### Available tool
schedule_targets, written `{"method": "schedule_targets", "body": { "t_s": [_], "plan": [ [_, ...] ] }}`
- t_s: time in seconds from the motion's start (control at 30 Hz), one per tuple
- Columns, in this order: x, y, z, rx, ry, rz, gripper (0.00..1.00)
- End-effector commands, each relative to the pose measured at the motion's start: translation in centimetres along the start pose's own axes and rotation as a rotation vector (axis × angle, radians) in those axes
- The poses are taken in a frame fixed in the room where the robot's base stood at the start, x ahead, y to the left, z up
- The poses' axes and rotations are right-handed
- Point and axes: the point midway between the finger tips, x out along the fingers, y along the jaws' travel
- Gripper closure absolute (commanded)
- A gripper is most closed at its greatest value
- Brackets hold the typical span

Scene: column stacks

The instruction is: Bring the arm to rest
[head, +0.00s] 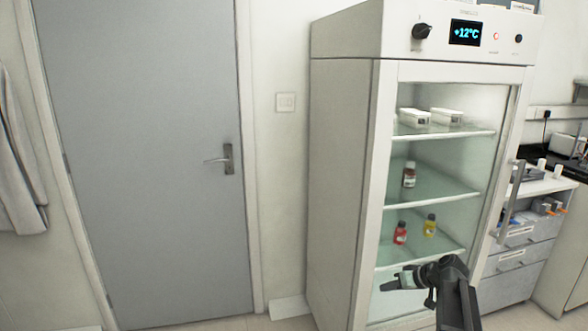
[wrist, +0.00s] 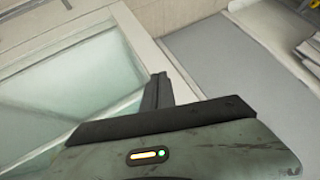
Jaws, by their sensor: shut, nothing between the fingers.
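My gripper (head: 388,286) is at the lower right in the head view, in front of the fridge's lower glass door, pointing left. In the wrist view my gripper (wrist: 157,90) shows dark fingers closed together with nothing between them. The arm is bent, with its dark link rising from the bottom edge of the head view. I cannot tell how far the fingertips are from the glass.
A white fridge (head: 340,180) with a glass door and a +12°C display (head: 466,32) stands close by, holding bottles and white boxes. Its door handle (head: 510,200) is at right. A drawer unit (head: 520,255) stands beyond. A grey door (head: 145,150) is at left.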

Motion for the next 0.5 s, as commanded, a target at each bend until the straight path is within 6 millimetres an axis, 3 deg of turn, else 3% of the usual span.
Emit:
{"method": "schedule_targets", "body": {
  "t_s": [0.03,0.1,0.23,0.47,0.5],
  "plan": [
    [1.6,-3.6,2.5,0.018,-0.093,0.007,1.00],
    [3.2,-7.1,5.7,0.057,-0.222,0.045,1.00],
    [4.4,-12.1,11.2,0.119,-0.422,0.162,1.00],
    [2.7,-18.1,19.3,0.202,-0.644,0.483,1.00],
    [1.2,-18.4,17.5,0.211,-0.643,0.490,1.00]
  ]
}}
